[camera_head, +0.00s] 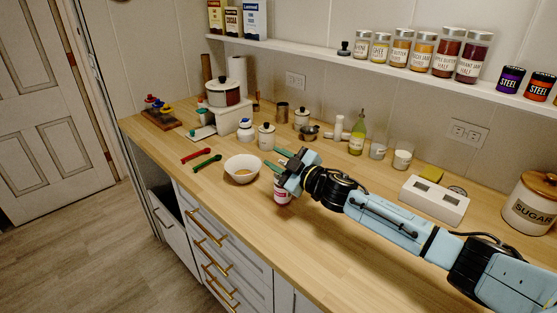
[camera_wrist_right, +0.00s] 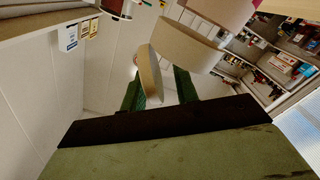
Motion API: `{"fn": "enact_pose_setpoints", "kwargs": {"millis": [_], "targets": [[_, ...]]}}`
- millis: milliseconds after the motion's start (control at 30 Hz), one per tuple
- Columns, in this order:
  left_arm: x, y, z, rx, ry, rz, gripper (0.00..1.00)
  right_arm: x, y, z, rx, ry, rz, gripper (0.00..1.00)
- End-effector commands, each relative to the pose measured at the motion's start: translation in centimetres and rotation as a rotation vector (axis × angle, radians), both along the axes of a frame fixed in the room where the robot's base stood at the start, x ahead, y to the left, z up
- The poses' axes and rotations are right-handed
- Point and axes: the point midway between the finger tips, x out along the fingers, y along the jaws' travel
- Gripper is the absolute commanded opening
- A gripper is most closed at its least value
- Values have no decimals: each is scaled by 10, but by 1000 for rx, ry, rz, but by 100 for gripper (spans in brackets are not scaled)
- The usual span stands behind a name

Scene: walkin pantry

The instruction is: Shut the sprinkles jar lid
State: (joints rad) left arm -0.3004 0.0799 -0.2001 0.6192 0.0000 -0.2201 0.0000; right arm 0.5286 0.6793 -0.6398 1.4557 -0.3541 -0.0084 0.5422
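A small jar with a pink-red and white label (camera_head: 283,192), which looks like the sprinkles jar, stands on the wooden counter. My right gripper (camera_head: 273,162) is just above and behind it and hides its top. Its two fingers point left and stand apart. In the right wrist view the green fingers (camera_wrist_right: 160,92) are spread, with a beige round disc (camera_wrist_right: 150,76) between or just beyond them. A larger pale cylinder (camera_wrist_right: 188,45) is beyond. I cannot tell whether the disc is the jar's lid or whether a finger touches it. My left gripper is not in view.
A white bowl (camera_head: 241,169) stands just left of the jar. Green (camera_head: 207,163) and red (camera_head: 195,154) utensils lie farther left. White canisters (camera_head: 266,136), a green bottle (camera_head: 357,134) and glasses (camera_head: 402,156) stand behind. A white box (camera_head: 433,199) is at right. The counter's front strip is clear.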

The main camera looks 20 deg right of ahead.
Motion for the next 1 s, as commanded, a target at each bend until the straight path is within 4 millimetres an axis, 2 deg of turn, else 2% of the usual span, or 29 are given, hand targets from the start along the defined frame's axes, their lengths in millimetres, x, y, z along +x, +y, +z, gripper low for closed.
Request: {"fn": "enact_pose_setpoints", "kwargs": {"millis": [167,700,1000], "targets": [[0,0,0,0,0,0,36,-7,-4,-1,-1,0,-1,30],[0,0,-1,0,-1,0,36,-91,-37,-2,0,4,0,30],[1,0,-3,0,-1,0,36,-119,-49,-1,1,1,1,30]]}}
